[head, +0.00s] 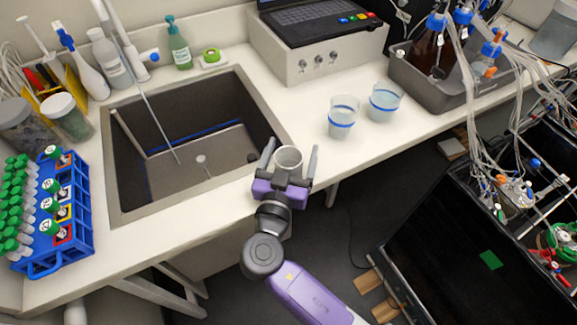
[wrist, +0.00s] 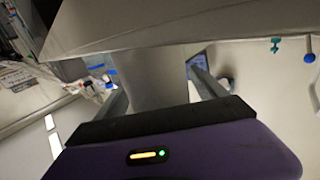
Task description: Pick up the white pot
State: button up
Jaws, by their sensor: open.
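The white pot (head: 288,157) is a small round cup with an open top. In the head view it stands upright near the counter's front edge, just right of the sink. My gripper (head: 289,154) is open, with one finger on each side of the pot. The right finger has a visible gap to the pot; whether the left finger touches it I cannot tell. The gripper body hides the pot's lower front. In the wrist view the fingers (wrist: 158,92) stand apart with a pale grey surface between them, probably the pot's side.
The sink (head: 190,150) opens directly left of the gripper. Two clear cups with blue bands, one nearer (head: 342,118) and one farther (head: 384,101), stand to the right on the counter. A blue tube rack (head: 52,262) is at far left. A black box (head: 470,250) stands at lower right.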

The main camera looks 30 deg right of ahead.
jog(key=c, duration=1.3)
jog(key=shift+c, duration=0.4)
jog(key=shift+r, duration=0.15)
